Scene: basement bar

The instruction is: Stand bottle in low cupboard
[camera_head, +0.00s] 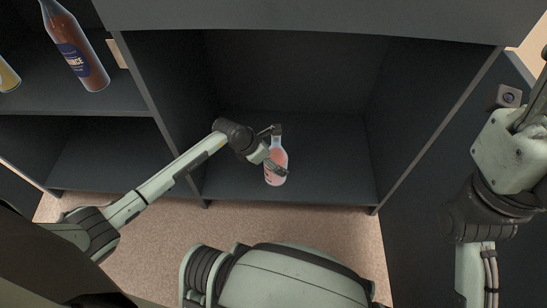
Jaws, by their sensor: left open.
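A pink bottle (276,168) stands upright in the low cupboard (322,186), on its floor near the front edge. My left gripper (279,149) reaches into the cupboard from the left. It is open, with its fingers around or right beside the bottle; I cannot tell whether they touch it. Part of the bottle is hidden behind the fingers. My right arm is at the right edge of the view, and its gripper's fingertips do not show.
A brown bottle with a blue label (75,50) stands on the upper left shelf (50,98), with a yellow item (8,76) beside it. The lower left compartment (105,155) looks empty. The cupboard floor behind and right of the pink bottle is clear.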

